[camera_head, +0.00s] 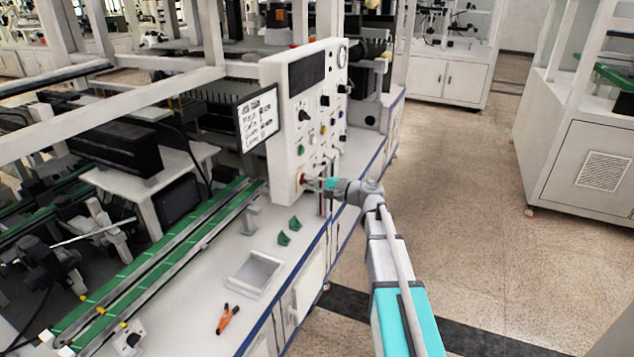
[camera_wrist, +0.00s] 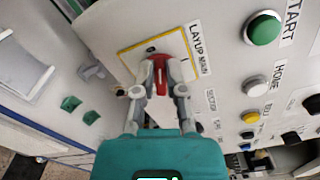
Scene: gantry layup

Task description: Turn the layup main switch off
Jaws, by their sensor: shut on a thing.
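The layup main switch is a red handle (camera_wrist: 158,70) on a yellow-edged plate (camera_wrist: 132,58), beside a label reading LAYUP MAIN (camera_wrist: 199,48). In the head view the red switch (camera_head: 302,179) sits low on the front of the white control panel (camera_head: 285,140). My gripper (camera_wrist: 160,90) is shut on the red handle, one finger on each side. In the head view my gripper (camera_head: 313,183) reaches the switch from the right. The fingers hide part of the handle and the plate's lower part. The marks on the plate are too small to read.
A green START button (camera_wrist: 263,28) and a white HOME button (camera_wrist: 256,86) are close to the switch. A screen (camera_head: 258,118) stands left of the panel. Green blocks (camera_head: 289,231), a tray (camera_head: 254,273) and orange-handled pliers (camera_head: 228,318) lie on the bench. The right-hand floor is clear.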

